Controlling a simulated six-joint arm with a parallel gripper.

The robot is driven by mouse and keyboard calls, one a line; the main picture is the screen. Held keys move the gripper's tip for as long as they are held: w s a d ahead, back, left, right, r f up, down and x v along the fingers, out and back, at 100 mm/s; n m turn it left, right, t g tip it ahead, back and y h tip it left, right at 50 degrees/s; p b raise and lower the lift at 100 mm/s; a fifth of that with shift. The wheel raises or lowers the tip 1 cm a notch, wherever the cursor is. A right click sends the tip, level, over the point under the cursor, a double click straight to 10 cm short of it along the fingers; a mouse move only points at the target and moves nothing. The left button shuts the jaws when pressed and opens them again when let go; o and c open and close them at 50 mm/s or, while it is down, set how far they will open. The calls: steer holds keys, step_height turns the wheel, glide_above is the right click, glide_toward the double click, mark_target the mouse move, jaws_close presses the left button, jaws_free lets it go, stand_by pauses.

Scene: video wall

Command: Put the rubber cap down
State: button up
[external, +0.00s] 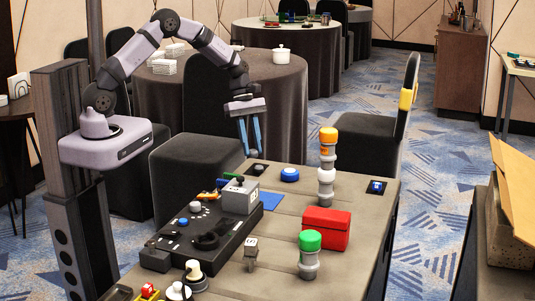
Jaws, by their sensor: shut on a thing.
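My gripper (253,150), with two long blue fingers, points down above the far left part of the grey worktable (275,237). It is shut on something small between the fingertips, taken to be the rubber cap. The cap itself is too small to make out at this distance, so its shape and tilt cannot be told. The fingertips appear above the table's back edge, near a small dark square pad (258,169) and a grey box (240,196). Their exact height cannot be told.
A black control panel (205,236) fills the table's left side. A blue puck (290,175), orange-topped stack (327,170), red box (321,228), green-capped post (310,254) and blue-buttoned dark pad (376,187) stand rightward. A flat blue sheet (268,200) lies mid-table. Bare table shows between them.

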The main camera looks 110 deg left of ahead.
steer(key=w+d+r, duration=0.2)
steer(key=w+d, duration=0.2)
steer(key=w, duration=0.5)
step_height(320, 180, up, 8)
steer(key=n+y+b, duration=0.1)
steer(key=n+b, duration=0.1)
steer(key=n, duration=0.2)
glide_above(318, 212)
steer(key=s, duration=0.2)
steer(key=shift+t, duration=0.4)
steer(key=shift+w+a+f+p, duration=0.15)
steer(key=shift+f+p, duration=0.2)
steer(key=shift+f, duration=2.2)
steer(key=shift+w+a+f+p, duration=0.15)
steer(key=shift+f+p, duration=0.15)
steer(key=shift+f, duration=2.25)
steer(key=shift+s+f, duration=0.1)
steer(key=o, duration=1)
